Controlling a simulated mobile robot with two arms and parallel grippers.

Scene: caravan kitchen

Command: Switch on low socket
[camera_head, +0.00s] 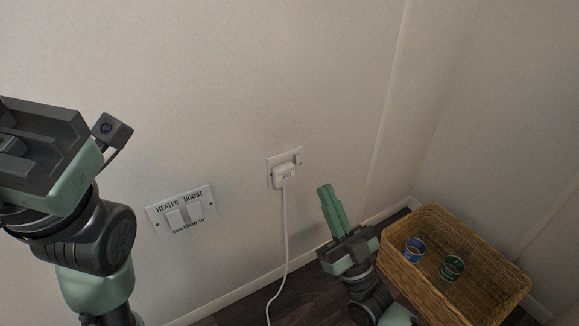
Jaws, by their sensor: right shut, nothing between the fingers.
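The low socket (298,157) is a white plate on the wall, a little right of the middle. A white plug (285,175) labelled "LEAD" sits in it, and its white cable runs down to the floor. The socket's switch seems to be at the plate's upper right; its position is too small to tell. My right gripper (326,190) is shut and empty, to the right of and below the socket, apart from it. My left arm is at the left edge; its gripper's fingertips are not in view.
A white double switch plate (181,208) marked "HEATER" and "BOOST" is on the wall to the left. A wicker basket (480,301) with a blue glass (414,250) and a green glass (452,268) stands on the floor at the right, close to my right arm.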

